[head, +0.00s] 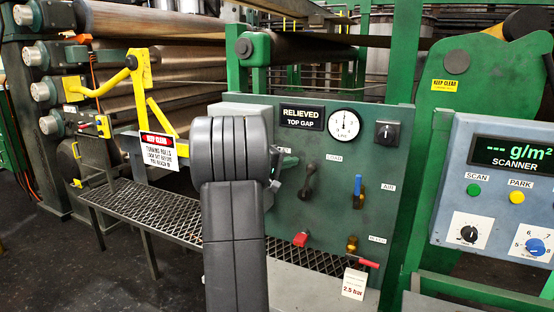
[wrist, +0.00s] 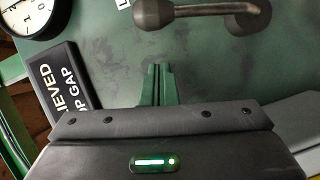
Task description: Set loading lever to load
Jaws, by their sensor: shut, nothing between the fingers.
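The loading lever (head: 307,182) is a dark grey handle on the green panel (head: 345,225), below and left of a white LOAD label (head: 334,158). It points upward, leaning slightly right. In the wrist view the lever (wrist: 195,13) crosses the top edge, its rounded end at left and its round boss at right. My gripper (head: 280,178) is left of the lever in the head view, partly hidden behind my arm. In the wrist view its green fingers (wrist: 157,72) are together and empty, with a visible gap between their tips and the lever.
A RELIEVED TOP GAP sign (head: 301,115), gauge (head: 345,123) and black knob (head: 387,133) are above. A blue-handled valve (head: 358,190) is right of the lever; a red knob (head: 301,240) and red-handled valve (head: 360,258) are below. A mesh step (head: 150,210) is at left.

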